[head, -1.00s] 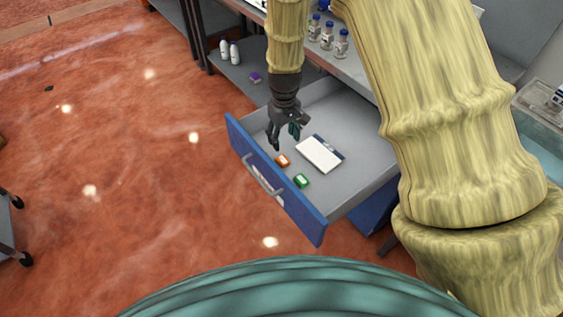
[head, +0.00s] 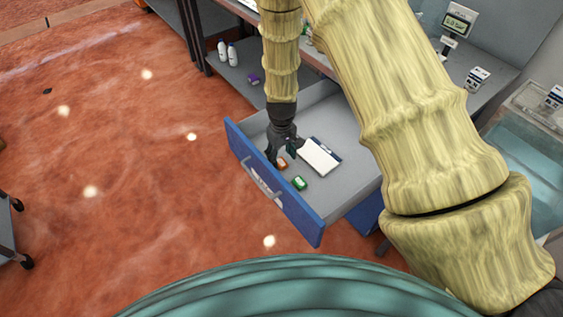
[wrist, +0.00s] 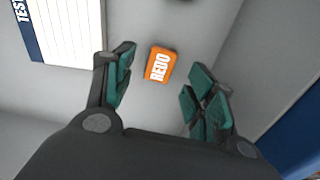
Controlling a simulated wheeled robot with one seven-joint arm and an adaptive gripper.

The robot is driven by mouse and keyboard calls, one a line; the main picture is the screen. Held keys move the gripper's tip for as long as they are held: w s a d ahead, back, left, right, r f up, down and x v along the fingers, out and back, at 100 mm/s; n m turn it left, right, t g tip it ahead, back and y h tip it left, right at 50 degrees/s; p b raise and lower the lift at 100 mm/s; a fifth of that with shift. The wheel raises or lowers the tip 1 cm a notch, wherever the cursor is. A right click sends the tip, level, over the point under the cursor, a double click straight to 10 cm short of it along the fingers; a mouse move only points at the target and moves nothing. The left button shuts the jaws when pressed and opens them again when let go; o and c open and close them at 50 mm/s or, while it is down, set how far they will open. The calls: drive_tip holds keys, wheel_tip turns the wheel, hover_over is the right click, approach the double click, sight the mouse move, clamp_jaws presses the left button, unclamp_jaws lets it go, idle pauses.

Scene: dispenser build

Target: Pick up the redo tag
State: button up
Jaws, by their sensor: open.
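The redo tag (wrist: 159,65) is a small orange block with white "REDO" lettering, lying on the drawer floor. In the wrist view it shows between and a little beyond my open fingertips, with clear space on both sides. In the head view the redo tag (head: 283,163) is partly hidden by my gripper (head: 279,154), which reaches down into the drawer just above it. In the wrist view my gripper (wrist: 163,90) has its teal-padded fingers apart and nothing between them.
The open drawer (head: 346,193) has a blue front wall close to my gripper. A white notepad (head: 319,157) lies to the right of the redo tag, and a green tag (head: 299,183) lies nearer the front. Bottles (head: 232,53) stand on a shelf behind.

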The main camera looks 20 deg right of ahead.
sight(281, 164)
drive_tip(key=shift+f+p, duration=0.35)
drive_tip(key=shift+f, duration=1.15)
drive_tip(key=shift+c, duration=0.4)
drive_tip(key=c, duration=0.9)
